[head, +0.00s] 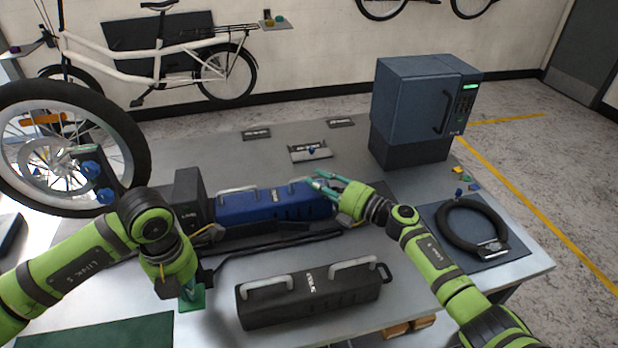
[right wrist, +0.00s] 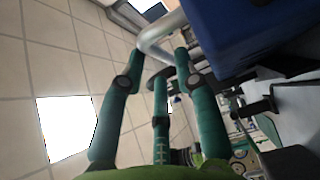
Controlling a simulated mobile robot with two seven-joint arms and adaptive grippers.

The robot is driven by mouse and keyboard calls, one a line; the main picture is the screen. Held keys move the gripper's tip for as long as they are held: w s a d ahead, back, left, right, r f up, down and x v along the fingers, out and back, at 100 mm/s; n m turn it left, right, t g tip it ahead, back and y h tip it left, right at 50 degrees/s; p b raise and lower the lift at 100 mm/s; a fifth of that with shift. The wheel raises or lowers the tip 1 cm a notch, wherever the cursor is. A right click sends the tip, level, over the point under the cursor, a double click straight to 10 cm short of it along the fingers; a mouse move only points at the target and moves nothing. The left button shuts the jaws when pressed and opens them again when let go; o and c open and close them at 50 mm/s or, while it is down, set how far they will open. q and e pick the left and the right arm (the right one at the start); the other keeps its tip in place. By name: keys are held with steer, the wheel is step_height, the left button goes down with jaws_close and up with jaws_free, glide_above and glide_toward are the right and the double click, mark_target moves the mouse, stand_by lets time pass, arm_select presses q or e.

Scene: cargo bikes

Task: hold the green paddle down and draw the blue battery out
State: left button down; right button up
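The blue battery (head: 270,207) lies in a dark dock (head: 190,195) on the table, with a silver handle on its top at each end. The green paddle (head: 193,302) is at the dock's front left. My left gripper (head: 188,287) points down over the paddle, at or very near its top; its fingertips are too small to judge open or shut. My right gripper (head: 320,181) is at the battery's right handle. In the right wrist view its teal fingers (right wrist: 160,60) stand apart, with the silver handle (right wrist: 161,38) between their tips. The blue battery side (right wrist: 250,35) is close beside.
A black battery (head: 310,302) with two handles lies in front of the dock. A dark blue cabinet (head: 420,100) stands at the back right. A black ring (head: 470,228) lies on a mat at right. A bike wheel (head: 75,150) stands at left. The table behind the battery is mostly clear.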

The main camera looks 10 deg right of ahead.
steer(key=shift+x, duration=1.8)
jaws_close()
steer(key=shift+d, duration=0.15)
